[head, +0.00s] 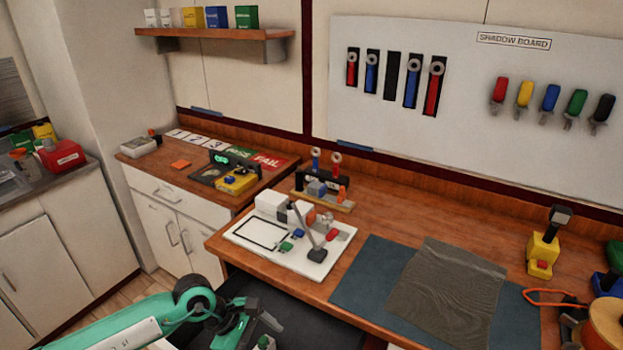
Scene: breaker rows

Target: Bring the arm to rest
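My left arm, teal and white with a black joint, comes in from the lower left in the head view. Its gripper (266,331) is low in the picture, in front of the workbench (222,245) and below the white board. It is apart from everything on the bench. The gripper is small and partly cut by the lower edge, so I cannot tell whether its fingers are open or shut. I see nothing clearly held in it. My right gripper is not in view.
A white board (303,266) with small coloured parts lies near the bench's front edge. A blue mat (365,283) with a grey cloth (445,290) lies to its right. A yellow tool stand (541,255) and an orange spool (604,322) stand at the far right.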

